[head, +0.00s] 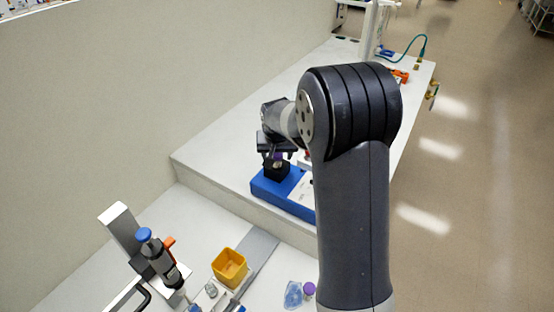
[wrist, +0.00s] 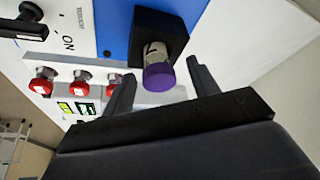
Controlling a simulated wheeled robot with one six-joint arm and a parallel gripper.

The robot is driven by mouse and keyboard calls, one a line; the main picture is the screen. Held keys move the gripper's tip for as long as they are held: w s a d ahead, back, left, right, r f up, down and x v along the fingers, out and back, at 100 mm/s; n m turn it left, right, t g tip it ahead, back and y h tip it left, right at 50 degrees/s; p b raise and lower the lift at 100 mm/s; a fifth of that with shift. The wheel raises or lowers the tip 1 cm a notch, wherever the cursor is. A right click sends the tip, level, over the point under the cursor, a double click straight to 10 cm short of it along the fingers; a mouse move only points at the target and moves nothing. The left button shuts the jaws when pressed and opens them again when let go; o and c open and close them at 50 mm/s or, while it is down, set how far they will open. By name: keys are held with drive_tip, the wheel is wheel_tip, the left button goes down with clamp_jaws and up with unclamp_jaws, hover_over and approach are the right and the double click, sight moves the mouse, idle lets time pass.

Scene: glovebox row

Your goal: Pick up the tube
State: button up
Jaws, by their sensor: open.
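The tube (wrist: 158,72) has a purple cap and stands in a black holder (wrist: 150,25) on a blue and white device. In the wrist view, the cap lies between the two fingers of my gripper (wrist: 160,70), with a visible gap on each side. My gripper is open and holds nothing. The tube's lower part is hidden in the holder.
The blue device base (head: 285,196) sits on a raised white bench. The device has red knobs (wrist: 82,80) and a black switch (wrist: 22,28). On the lower bench are a yellow box (head: 230,267), a pipette with a blue top (head: 144,235) and another purple-capped item (head: 309,289).

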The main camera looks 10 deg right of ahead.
drive_tip(key=shift+w+f, duration=0.1)
drive_tip(key=shift+f, duration=0.1)
drive_tip(key=shift+c, duration=0.6)
drive_tip(key=c, duration=1)
wheel_tip(320, 180, up, 10)
drive_tip(key=shift+r+b, duration=0.1)
drive_tip(key=shift+b, duration=0.75)
